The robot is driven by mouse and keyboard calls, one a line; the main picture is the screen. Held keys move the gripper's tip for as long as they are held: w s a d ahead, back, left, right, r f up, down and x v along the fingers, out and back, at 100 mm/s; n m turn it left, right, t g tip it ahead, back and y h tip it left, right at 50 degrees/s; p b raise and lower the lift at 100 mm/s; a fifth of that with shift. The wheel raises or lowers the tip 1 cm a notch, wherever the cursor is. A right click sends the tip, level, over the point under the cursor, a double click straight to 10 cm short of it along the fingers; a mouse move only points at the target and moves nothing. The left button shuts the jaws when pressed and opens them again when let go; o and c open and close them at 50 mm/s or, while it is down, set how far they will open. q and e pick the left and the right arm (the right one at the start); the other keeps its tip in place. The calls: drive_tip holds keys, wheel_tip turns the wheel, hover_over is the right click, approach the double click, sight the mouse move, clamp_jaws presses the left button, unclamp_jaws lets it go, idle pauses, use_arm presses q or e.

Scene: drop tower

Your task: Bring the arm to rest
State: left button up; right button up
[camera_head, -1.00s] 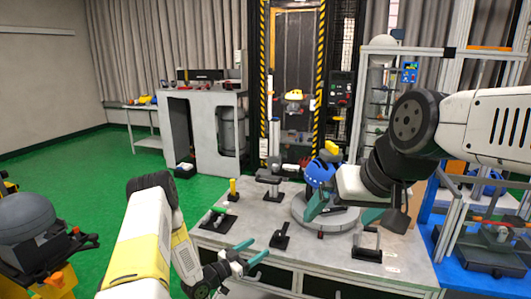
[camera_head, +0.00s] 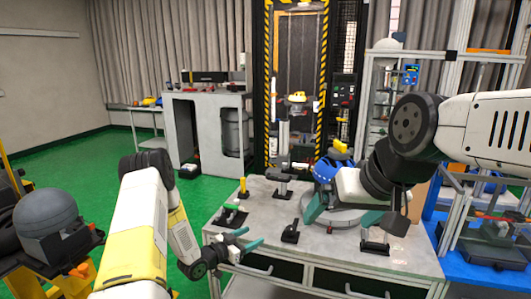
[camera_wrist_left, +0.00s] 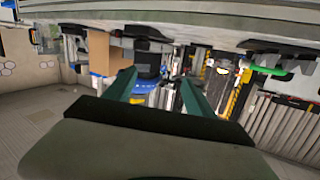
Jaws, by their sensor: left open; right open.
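My left arm comes in from the lower left, and its gripper (camera_head: 246,238) with teal fingers is open near the front left edge of the grey workbench (camera_head: 335,250). In the left wrist view the left gripper (camera_wrist_left: 160,82) has its fingers apart, with nothing held between them. My right arm comes in from the right, and its open gripper (camera_head: 338,218) points down over the bench, beside the round grey platform (camera_head: 345,222). A blue helmet (camera_head: 324,172) sits by the platform, partly hidden by the right arm.
Several small black stands, such as one (camera_head: 290,232), are on the bench. The drop tower (camera_head: 268,90) with striped posts stands behind. A blue table (camera_head: 470,262) is at right, a grey-domed machine (camera_head: 47,212) at left. Green floor (camera_head: 95,175) is free at left.

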use_arm(q)
drive_tip(key=w+a+r+n+y, duration=0.1)
drive_tip(key=a+r+y, duration=0.3)
drive_tip(key=r, duration=0.6)
drive_tip(key=w+a+r+n+y, duration=0.1)
drive_tip(key=a+r+n+y, duration=0.2)
drive_tip(key=r, duration=0.6)
drive_tip(key=s+a+r+g+y, duration=0.1)
drive_tip(key=s+a+r+y, duration=0.15)
drive_tip(key=s+r, duration=0.35)
drive_tip(key=s+a+r+n+g, duration=0.25)
drive_tip(key=s+r, duration=0.55)
drive_tip(key=s, duration=0.6)
drive_tip(key=s+d+r+n+g, duration=0.1)
drive_tip(key=s+d+n+g, duration=0.1)
drive_tip(key=s, duration=1.5)
drive_tip(key=shift+s+d, duration=0.2)
drive_tip(key=shift+d, duration=0.6)
drive_tip(key=shift+r+n+h, duration=0.1)
drive_tip(key=shift+n+h, duration=0.15)
